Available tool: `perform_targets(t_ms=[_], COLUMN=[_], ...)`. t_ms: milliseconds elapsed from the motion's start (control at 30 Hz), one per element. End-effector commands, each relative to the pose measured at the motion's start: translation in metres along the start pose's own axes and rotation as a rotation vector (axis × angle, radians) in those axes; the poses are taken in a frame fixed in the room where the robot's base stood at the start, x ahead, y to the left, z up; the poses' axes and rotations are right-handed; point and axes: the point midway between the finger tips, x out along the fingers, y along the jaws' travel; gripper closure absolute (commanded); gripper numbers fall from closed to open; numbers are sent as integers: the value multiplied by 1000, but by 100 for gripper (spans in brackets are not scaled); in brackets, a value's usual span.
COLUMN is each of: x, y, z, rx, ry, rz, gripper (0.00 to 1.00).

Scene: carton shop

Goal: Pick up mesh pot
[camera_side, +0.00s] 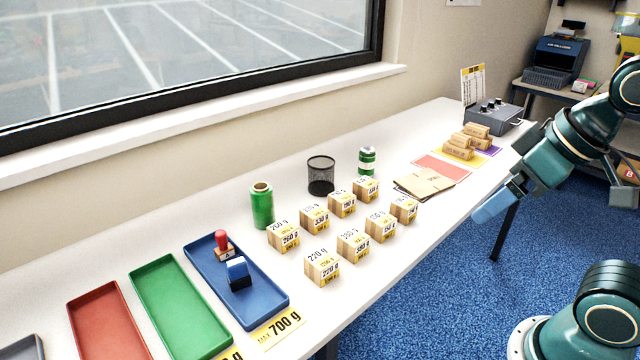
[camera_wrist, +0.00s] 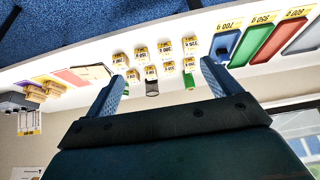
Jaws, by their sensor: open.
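The mesh pot (camera_side: 321,175) is a black, open-topped wire cylinder. It stands upright on the white table near the wall, behind the labelled wooden blocks. In the wrist view the mesh pot (camera_wrist: 152,88) appears small and dark, between and beyond my fingers. My gripper (camera_wrist: 164,75) is open and empty, with its two blue fingers spread apart. In the side view my gripper (camera_side: 492,205) is at the right, past the table's front edge, well away from the pot.
Several labelled wooden blocks (camera_side: 341,204) stand in front of the pot. A green roll (camera_side: 262,206) is left of it and a green can (camera_side: 367,161) right. Blue (camera_side: 262,300), green (camera_side: 180,310) and red (camera_side: 108,325) trays lie left. Folded cardboard (camera_side: 424,183) lies right.

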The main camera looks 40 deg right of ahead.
Motion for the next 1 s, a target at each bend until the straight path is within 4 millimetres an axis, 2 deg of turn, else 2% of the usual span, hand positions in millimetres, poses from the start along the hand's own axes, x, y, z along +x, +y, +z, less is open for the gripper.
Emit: perform_targets(t_ms=[367, 533, 667, 1000], x=[0, -2, -3, 6], y=[0, 1, 2, 11], z=[-2, -15, -36, -119], rx=[0, 3, 6, 20], ry=[0, -4, -9, -26], rz=[0, 2, 4, 13], gripper=[4, 4, 4, 4])
